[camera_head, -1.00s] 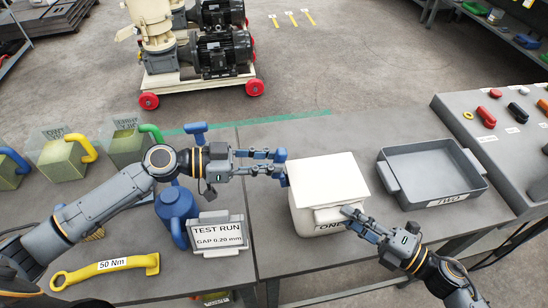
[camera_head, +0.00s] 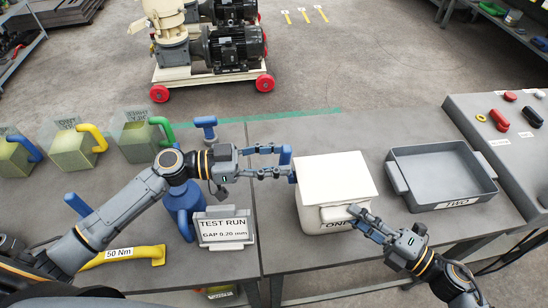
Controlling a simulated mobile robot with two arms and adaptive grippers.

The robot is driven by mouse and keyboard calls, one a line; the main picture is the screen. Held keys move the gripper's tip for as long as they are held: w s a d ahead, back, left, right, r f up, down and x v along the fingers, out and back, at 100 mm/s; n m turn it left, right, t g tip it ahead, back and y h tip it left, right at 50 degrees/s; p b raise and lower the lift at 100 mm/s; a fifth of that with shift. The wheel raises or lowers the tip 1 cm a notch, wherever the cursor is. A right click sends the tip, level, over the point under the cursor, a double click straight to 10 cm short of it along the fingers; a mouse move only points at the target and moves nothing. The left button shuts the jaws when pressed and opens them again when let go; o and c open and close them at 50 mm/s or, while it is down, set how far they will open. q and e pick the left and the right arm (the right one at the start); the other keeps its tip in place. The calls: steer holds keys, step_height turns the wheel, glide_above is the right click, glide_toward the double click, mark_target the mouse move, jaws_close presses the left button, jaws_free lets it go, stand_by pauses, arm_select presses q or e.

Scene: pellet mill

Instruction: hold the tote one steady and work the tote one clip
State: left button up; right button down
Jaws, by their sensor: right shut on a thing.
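Tote one (camera_head: 335,178) is a white box with a flat white lid, upright on the grey bench in the middle of the head view. Its white clip (camera_head: 334,214) is a block on the front face, above the partly covered "ONE" label. My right gripper (camera_head: 357,213) is shut on the right end of the clip, and its fingers hide that end. My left gripper (camera_head: 284,162) is open, with a gap between its fingers. Its blue fingertips are at the tote's left side; I cannot tell whether they touch it.
Grey tote two (camera_head: 392,176) stands open and empty to the right. A blue jug (camera_head: 183,200) and a "TEST RUN" sign (camera_head: 224,228) stand left of tote one, near my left arm. A yellow wrench (camera_head: 150,254) lies at front left. A control panel (camera_head: 490,145) is at the right.

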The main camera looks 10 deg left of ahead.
arm_select(q)
steer(key=shift+w+a+f, duration=0.1)
steer(key=shift+a+f, duration=0.05)
steer(key=shift+a, duration=0.2)
steer(key=v, duration=1.1)
steer(key=shift+s+a, duration=0.2)
steer(key=shift+s, duration=0.15)
